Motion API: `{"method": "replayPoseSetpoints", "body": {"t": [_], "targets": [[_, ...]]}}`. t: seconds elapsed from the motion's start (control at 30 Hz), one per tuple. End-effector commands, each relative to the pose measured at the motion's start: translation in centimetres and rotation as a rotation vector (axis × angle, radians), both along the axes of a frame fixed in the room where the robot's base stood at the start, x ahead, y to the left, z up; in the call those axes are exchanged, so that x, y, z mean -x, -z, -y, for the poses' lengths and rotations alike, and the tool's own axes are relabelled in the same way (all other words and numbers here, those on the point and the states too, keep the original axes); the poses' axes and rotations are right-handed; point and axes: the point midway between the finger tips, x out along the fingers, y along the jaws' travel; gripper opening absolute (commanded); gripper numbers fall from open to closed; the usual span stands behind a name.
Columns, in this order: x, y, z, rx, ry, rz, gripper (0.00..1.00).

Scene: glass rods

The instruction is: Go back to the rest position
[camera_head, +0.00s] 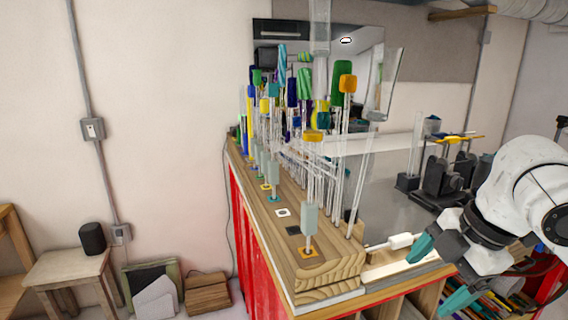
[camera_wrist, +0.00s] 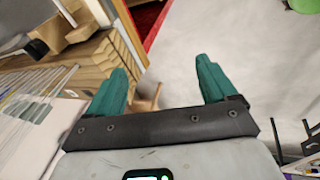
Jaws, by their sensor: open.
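My gripper (camera_head: 441,273) is at the lower right of the head view, on my white arm. Its two teal fingers are apart with nothing between them. In the wrist view my gripper (camera_wrist: 160,85) also shows open and empty, with blurred floor beyond it. The wooden bench (camera_head: 330,270) with the glass rods (camera_head: 315,190) stands to the left of my gripper. The fingertips are beside its near right corner, and I cannot tell the exact gap. Many rods stand upright with coloured caps.
A pale handle-like piece (camera_head: 395,243) sticks out at the bench's right end, close to the upper finger. Dark metal equipment (camera_head: 445,178) stands behind my arm. Books (camera_head: 500,297) fill a shelf below. A stool (camera_head: 72,270) is at the left. Bare floor (camera_wrist: 240,45) shows in the wrist view.

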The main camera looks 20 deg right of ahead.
Motion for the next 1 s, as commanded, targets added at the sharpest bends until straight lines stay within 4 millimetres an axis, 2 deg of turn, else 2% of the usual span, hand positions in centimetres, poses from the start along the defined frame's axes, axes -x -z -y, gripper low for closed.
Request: {"method": "replayPoseSetpoints", "body": {"t": [0.03, 0.2, 0.33, 0.47, 0.57, 0.67, 0.77, 0.87, 1.0], "targets": [[-0.9, 0.1, -1.3, -0.044, 0.011, 0.029, 0.85], [-3.9, 0.1, -5.1, -0.228, 0.125, 0.131, 0.85], [-5.5, 1.3, -7.4, -0.38, 0.253, 0.164, 0.85], [-6.1, 3.7, -9.4, -0.514, 0.4, 0.149, 0.85], [-6.0, 6.6, -10.6, -0.598, 0.528, 0.108, 0.85], [-5.1, 10.1, -11.6, -0.654, 0.662, 0.049, 0.85], [-3.5, 14.2, -12.4, -0.68, 0.803, -0.021, 0.85], [-0.9, 18.6, -13.0, -0.672, 0.948, -0.101, 0.85], [4.3, 24.9, -13.0, -0.597, 1.146, -0.203, 0.85]]}}
